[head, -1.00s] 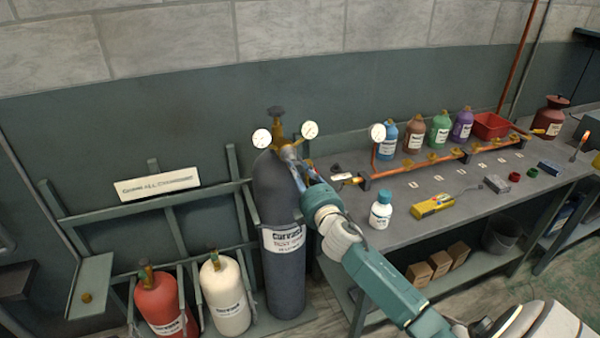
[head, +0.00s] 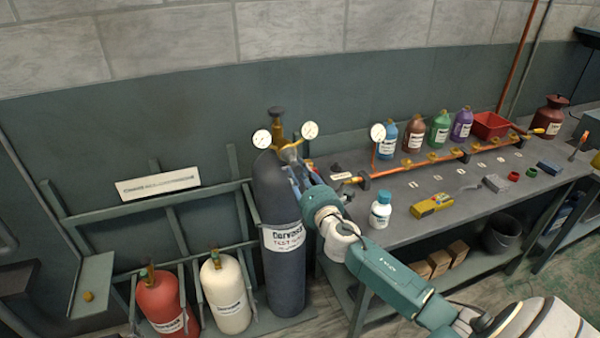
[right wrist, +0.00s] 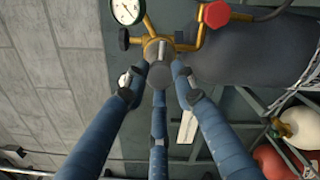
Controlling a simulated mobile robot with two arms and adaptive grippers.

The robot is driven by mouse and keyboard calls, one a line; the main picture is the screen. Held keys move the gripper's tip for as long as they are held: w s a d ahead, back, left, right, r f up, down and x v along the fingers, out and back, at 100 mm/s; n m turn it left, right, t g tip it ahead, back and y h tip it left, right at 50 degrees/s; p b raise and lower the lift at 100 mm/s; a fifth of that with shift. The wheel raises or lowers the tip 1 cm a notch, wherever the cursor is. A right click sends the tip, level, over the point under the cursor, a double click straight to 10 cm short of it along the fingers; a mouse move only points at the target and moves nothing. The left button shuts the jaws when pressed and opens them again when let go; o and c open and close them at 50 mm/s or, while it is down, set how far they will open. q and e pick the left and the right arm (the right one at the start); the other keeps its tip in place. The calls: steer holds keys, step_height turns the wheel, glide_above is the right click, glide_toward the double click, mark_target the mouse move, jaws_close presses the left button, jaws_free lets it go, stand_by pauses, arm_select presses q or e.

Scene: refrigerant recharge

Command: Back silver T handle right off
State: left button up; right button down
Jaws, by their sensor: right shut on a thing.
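The silver T handle (head: 290,153) is on the front of the brass regulator (head: 277,133) on top of the tall dark grey cylinder (head: 282,200). In the right wrist view, the grey round end of the handle (right wrist: 159,74) sits between my blue fingers, in front of the brass body (right wrist: 155,45). My right gripper (right wrist: 158,82) is shut on the handle, with fingers on either side and one below. In the head view, the gripper (head: 294,168) partly hides the handle. My left gripper is not in view.
Two round gauges (head: 262,139) (head: 310,130) flank the regulator, close to my fingers. A red knob (right wrist: 216,14) is near the handle. The bench (head: 400,221) on the right holds bottles and an orange manifold (head: 440,158). Red (head: 163,300) and cream (head: 226,295) cylinders stand left.

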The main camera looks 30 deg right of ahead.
steer(key=shift+a+f, duration=0.1)
steer(key=shift+f, duration=0.1)
stand_by(0.4)
steer(key=c, duration=1.4)
jaws_free()
steer(key=shift+r, duration=0.1)
steer(key=v, duration=1.2)
